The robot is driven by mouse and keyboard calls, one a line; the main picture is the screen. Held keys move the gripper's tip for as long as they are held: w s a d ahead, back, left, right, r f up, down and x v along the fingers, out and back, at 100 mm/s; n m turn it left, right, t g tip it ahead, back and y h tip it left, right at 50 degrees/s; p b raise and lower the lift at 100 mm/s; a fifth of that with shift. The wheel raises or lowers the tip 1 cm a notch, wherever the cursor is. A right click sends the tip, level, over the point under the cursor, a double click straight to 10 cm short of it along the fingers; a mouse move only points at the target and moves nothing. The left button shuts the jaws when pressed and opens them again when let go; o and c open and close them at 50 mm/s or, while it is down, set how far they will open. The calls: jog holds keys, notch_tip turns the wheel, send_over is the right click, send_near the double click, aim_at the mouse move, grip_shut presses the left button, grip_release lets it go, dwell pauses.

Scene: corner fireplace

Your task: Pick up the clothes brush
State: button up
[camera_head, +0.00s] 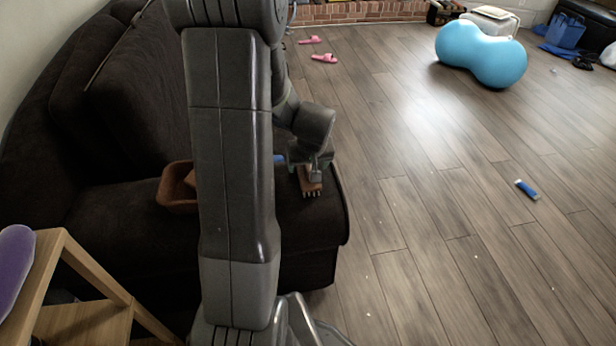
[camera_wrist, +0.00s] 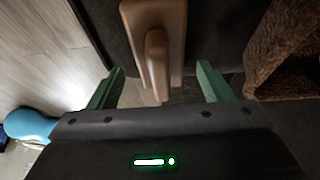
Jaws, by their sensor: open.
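The clothes brush, a brown wooden block with bristles, shows at the edge of the dark sofa seat in the head view (camera_head: 310,188). My gripper (camera_head: 308,168) is right at it there, and my arm hides part of the surroundings. In the wrist view the brush (camera_wrist: 137,22) has a raised wooden handle (camera_wrist: 156,62) pointing toward my gripper. The green fingers of my gripper (camera_wrist: 160,82) are open, one on each side of the handle's near end, with a gap on both sides. Nothing is held.
A wooden stand (camera_head: 60,245) is front left. Open floor lies right, with a blue peanut ball (camera_head: 482,55).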

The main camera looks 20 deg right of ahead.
jog(key=shift+x, duration=1.2)
jog(key=c, duration=1.1)
notch_tip(320, 180, up, 10)
jog(key=shift+r+p, duration=0.1)
jog(key=shift+p, duration=0.95)
jog(key=o, duration=0.5)
jog(key=c, duration=0.4)
jog(key=shift+o, duration=0.2)
